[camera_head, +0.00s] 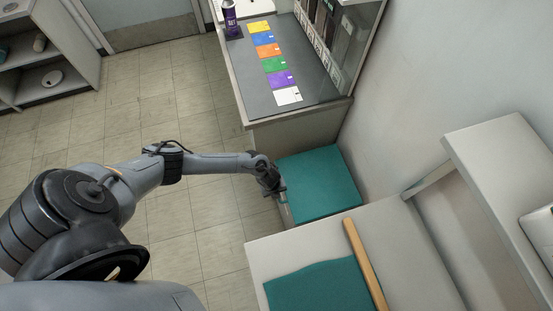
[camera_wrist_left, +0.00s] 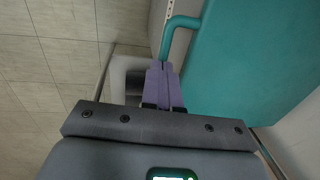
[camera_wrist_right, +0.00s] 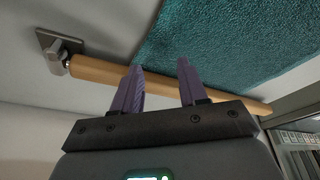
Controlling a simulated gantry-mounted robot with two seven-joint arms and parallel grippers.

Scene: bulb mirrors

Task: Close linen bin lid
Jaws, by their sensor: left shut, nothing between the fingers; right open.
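The linen bin's teal lid (camera_head: 320,182) looks nearly level in the head view, between the grey-topped counter and the white surface. I cannot tell whether it is fully seated. My left gripper (camera_head: 280,193) is at the lid's left edge. In the left wrist view, the teal lid (camera_wrist_left: 245,55) fills the upper right, with a teal handle (camera_wrist_left: 180,24) on its edge. My left gripper's purple fingers (camera_wrist_left: 163,66) are shut and empty, just below the handle; contact is unclear. The pale bin body is partly hidden. My right gripper (camera_wrist_right: 160,75) is open and empty.
A wooden rail (camera_head: 366,268) and teal towel (camera_head: 318,288) are at the lower right; both are close to my right gripper in its wrist view. The counter (camera_head: 245,75) holds coloured cards and a purple bottle (camera_head: 230,18). Tiled floor left of the bin is clear.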

